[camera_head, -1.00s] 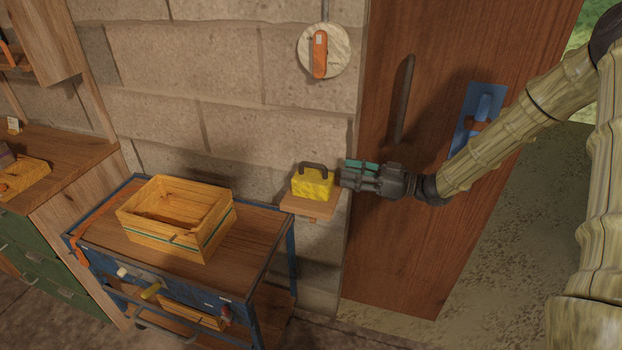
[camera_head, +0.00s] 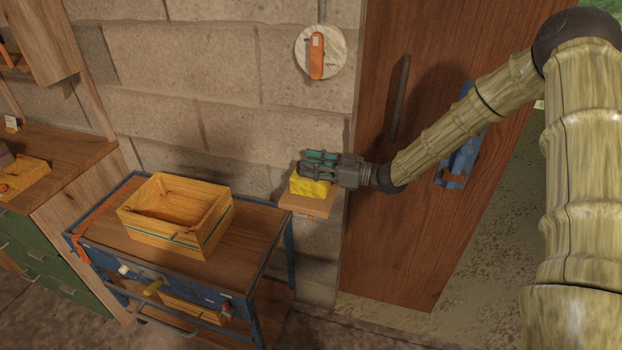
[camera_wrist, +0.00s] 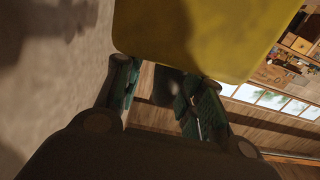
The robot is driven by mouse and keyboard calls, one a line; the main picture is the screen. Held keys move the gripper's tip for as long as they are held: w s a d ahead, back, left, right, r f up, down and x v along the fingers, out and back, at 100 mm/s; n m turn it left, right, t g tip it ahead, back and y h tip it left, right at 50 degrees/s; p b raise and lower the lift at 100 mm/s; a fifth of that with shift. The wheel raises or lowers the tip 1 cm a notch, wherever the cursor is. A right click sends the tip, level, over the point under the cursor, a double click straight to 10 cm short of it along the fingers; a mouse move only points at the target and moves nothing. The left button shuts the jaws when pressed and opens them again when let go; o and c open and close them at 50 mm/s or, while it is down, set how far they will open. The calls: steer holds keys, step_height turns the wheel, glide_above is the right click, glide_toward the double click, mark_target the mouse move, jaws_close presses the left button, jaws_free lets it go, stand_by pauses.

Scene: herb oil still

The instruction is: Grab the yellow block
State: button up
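The yellow block (camera_head: 308,188) sits on a small wooden wall shelf (camera_head: 308,207) beside the door. Its dark top handle is hidden behind my gripper in the head view. My gripper (camera_head: 308,165) reaches in from the right, level, at the top of the block. In the wrist view the block (camera_wrist: 205,35) fills the upper middle, close to the fingers. My gripper (camera_wrist: 160,78) shows its two green-padded fingers apart, with a dark piece in the gap, perhaps the handle. I cannot tell whether the fingers touch it.
A wooden crate (camera_head: 203,242) stands on a blue-framed cart (camera_head: 262,240) to the left, below the shelf. A round plate with an orange lever (camera_head: 317,55) is on the block wall above. The wooden door (camera_head: 395,250) with a dark handle stands right of the shelf.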

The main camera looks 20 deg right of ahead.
steer(key=shift+w+a, duration=0.15)
steer(key=shift+a, duration=0.05)
jaws_close()
steer(key=shift+r, duration=0.1)
stand_by(0.4)
